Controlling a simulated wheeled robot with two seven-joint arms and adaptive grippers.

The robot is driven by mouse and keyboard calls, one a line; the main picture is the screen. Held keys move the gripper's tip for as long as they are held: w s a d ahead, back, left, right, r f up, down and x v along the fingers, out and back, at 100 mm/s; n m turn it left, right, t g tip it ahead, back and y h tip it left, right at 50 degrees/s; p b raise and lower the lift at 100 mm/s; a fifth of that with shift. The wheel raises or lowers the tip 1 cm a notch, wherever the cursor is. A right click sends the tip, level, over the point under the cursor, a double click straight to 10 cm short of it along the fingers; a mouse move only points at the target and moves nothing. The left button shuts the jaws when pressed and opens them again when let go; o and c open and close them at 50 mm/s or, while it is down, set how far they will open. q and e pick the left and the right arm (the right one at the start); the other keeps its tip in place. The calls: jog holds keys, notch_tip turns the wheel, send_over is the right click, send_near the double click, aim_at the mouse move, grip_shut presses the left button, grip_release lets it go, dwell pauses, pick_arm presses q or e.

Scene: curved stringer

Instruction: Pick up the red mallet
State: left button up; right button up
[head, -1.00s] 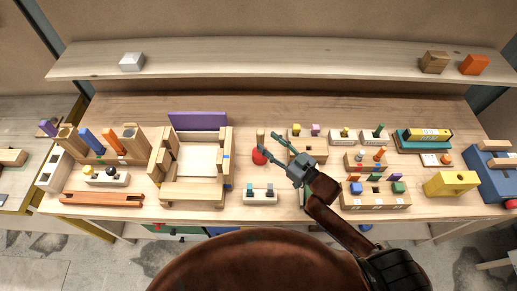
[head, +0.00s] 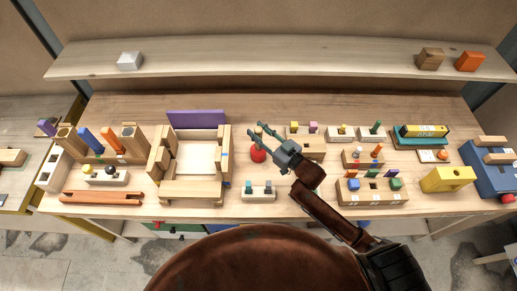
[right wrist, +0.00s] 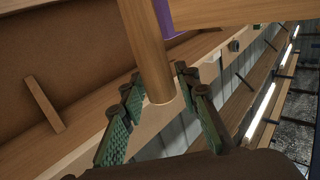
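The red mallet stands upright on the workbench with its red head (head: 258,155) down, just right of the wooden frame with the purple panel. My right gripper (head: 255,128) reaches in from the right, over the mallet. In the right wrist view, the mallet's round wooden handle (right wrist: 146,45) lies between the two green-padded fingers of the right gripper (right wrist: 156,78). The fingers are apart on either side of the handle, with gaps visible. The red head does not show in that view. My left gripper is not in view.
The wooden frame with a purple panel (head: 196,119) stands close left of the mallet. A block with teal pegs (head: 258,191) lies in front. Wooden blocks with coloured pegs (head: 306,148) are close to the right. A shelf (head: 280,55) runs along the back.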

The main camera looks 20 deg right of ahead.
grip_shut()
dwell(0.3)
jog(key=shift+r, duration=0.1)
